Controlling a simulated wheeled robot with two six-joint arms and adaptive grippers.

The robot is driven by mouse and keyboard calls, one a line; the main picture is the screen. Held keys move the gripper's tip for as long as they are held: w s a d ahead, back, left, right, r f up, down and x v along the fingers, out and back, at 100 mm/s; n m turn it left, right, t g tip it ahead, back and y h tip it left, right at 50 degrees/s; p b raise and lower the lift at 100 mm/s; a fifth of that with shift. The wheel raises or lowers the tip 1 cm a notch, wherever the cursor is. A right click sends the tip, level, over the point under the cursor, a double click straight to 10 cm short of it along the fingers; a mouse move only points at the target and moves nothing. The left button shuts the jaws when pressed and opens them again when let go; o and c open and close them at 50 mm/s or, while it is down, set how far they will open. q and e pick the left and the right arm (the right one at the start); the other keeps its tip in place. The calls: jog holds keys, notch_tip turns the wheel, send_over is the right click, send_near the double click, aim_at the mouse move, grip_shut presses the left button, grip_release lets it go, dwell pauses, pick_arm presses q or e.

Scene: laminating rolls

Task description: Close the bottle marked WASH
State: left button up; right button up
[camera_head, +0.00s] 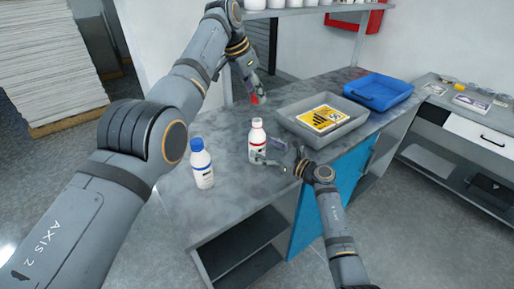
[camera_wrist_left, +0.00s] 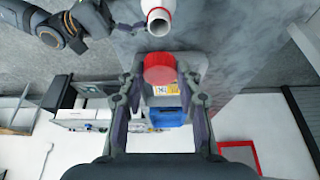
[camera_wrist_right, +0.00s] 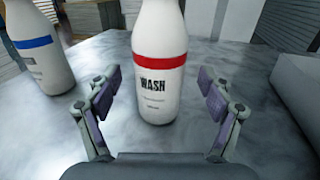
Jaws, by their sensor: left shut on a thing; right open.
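The WASH bottle (camera_head: 257,139) is white with a red band and stands upright and uncapped on the grey table. Its label reads WASH in the right wrist view (camera_wrist_right: 157,75), and its open mouth shows in the left wrist view (camera_wrist_left: 159,22). My left gripper (camera_head: 252,92) is shut on a red cap (camera_wrist_left: 159,69) and holds it above the table, behind the bottle and apart from it. My right gripper (camera_head: 275,158) is open, low beside the bottle. In the right wrist view its fingers (camera_wrist_right: 160,105) stand either side of the bottle, with gaps showing.
A white bottle with a blue cap and blue band (camera_head: 202,164) stands to the left of the WASH bottle. A grey tray (camera_head: 353,127) with a yellow-labelled item and a blue tray (camera_head: 379,92) stand to the right. The table's front edge is close to my right arm.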

jog(key=shift+x, duration=0.95)
grip_shut()
pick_arm(q)
jog(key=shift+f, duration=2.45)
jog(key=shift+f, duration=0.15)
jog(key=shift+f, duration=0.75)
jog(key=shift+f, duration=0.6)
jog(key=o, duration=0.7)
